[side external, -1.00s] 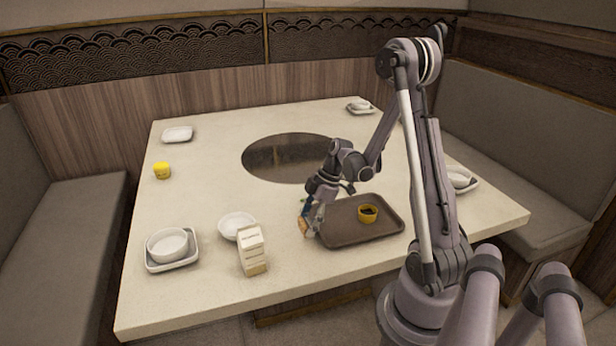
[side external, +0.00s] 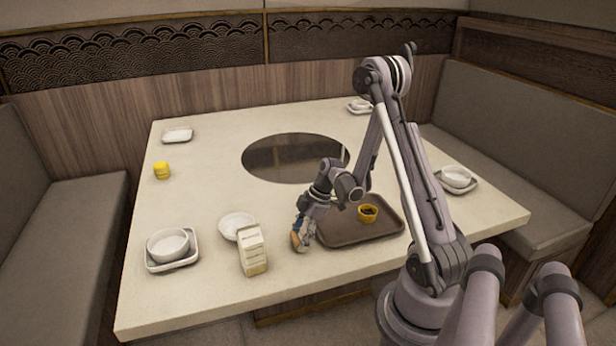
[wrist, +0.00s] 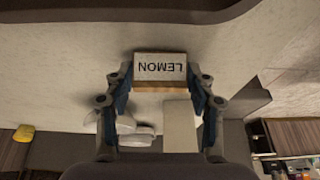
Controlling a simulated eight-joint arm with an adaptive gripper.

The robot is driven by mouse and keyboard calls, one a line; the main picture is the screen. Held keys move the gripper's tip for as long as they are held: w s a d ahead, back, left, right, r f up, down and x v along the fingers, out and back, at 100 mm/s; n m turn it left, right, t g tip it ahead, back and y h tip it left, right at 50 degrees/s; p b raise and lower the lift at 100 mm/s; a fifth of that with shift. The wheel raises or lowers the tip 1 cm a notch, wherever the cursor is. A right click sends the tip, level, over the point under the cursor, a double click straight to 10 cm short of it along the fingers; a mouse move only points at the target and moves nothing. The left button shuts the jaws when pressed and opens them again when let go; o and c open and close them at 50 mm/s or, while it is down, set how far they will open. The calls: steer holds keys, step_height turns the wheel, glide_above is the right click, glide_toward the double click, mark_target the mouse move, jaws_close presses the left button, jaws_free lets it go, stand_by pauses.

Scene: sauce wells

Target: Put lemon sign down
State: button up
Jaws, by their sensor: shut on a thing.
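The lemon sign (wrist: 160,67) is a small white plate with dark letters reading LEMON, upside down in the wrist view, on a light wooden base. My gripper (wrist: 161,88) is shut on it, with a finger on each side. In the side external view my gripper (side external: 303,232) is low over the table, left of the brown tray (side external: 345,237), and the sign's tan part (side external: 297,242) shows at the fingertips. I cannot tell whether the sign touches the table.
A white-and-tan upright box (side external: 252,252) and a white dish (side external: 236,226) stand to the left. A yellow sauce cup (side external: 367,213) sits on the tray. A stacked bowl (side external: 168,245) and a yellow cup (side external: 162,171) are farther left.

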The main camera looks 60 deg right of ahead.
steer(key=shift+f, duration=0.15)
steer(key=o, duration=0.9)
steer(key=shift+o, duration=0.2)
steer(key=v, duration=1.2)
steer(key=a+r+m+t+h, duration=0.1)
steer(key=a+r+m, duration=0.3)
steer(key=a, duration=0.7)
steer(key=s+a+r+m+t+h, duration=0.1)
steer(key=a+r+m, duration=0.4)
steer(key=a, duration=0.7)
steer(key=shift+s+r+t+h, duration=0.3)
steer(key=shift+r+t+h, duration=0.3)
steer(key=shift+r+t, duration=0.55)
steer(key=shift+a+r, duration=0.1)
steer(key=shift+r, duration=0.05)
